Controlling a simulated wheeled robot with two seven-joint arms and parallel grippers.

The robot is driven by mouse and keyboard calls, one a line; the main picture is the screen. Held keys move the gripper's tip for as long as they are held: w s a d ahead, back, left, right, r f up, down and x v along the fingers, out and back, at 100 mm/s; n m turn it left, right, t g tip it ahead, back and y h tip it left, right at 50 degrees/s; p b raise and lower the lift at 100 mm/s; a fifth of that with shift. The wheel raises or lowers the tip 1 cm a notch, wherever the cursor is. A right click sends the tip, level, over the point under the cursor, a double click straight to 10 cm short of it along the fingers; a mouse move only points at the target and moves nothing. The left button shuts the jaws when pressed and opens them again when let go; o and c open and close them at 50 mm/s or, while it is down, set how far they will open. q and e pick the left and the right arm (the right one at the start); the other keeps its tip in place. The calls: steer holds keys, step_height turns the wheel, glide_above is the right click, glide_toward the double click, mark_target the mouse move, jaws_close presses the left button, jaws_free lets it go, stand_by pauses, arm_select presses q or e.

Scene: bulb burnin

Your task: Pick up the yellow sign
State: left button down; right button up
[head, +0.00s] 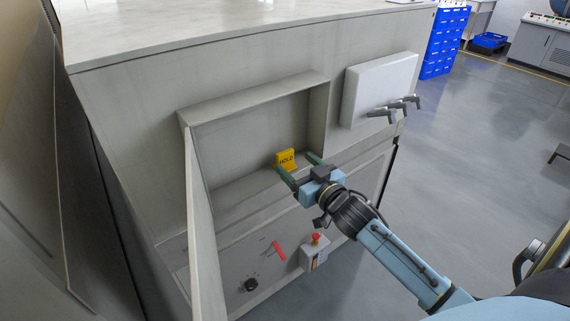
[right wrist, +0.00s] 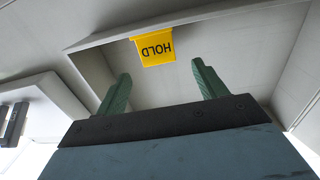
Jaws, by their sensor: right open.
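The yellow sign (head: 286,159) reads HOLD and stands inside the open recess of the grey cabinet (head: 255,130). My right gripper (head: 299,168) is at the recess opening with its green fingers apart, close in front of the sign. In the right wrist view the sign (right wrist: 155,48) appears upside down, beyond the fingertips and roughly between them. The open right gripper (right wrist: 158,85) holds nothing, and a gap shows between it and the sign. My left gripper is not in view.
An open door (head: 201,225) hangs at the recess's left side. Below are a red handle (head: 278,250), a black knob (head: 250,284) and a box with a red button (head: 315,239). A white panel (head: 375,88) with dark handles is at the right. Blue crates (head: 443,40) stand far off.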

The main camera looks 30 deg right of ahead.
mark_target(287, 154)
steer(key=shift+w+f+b, duration=0.1)
steer(key=shift+w+b, duration=0.7)
steer(key=shift+w, duration=1.95)
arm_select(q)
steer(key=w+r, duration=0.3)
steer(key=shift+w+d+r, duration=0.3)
arm_select(e)
steer(key=shift+w, duration=0.4)
steer(key=c, duration=1.1)
steer(key=shift+o, duration=0.2)
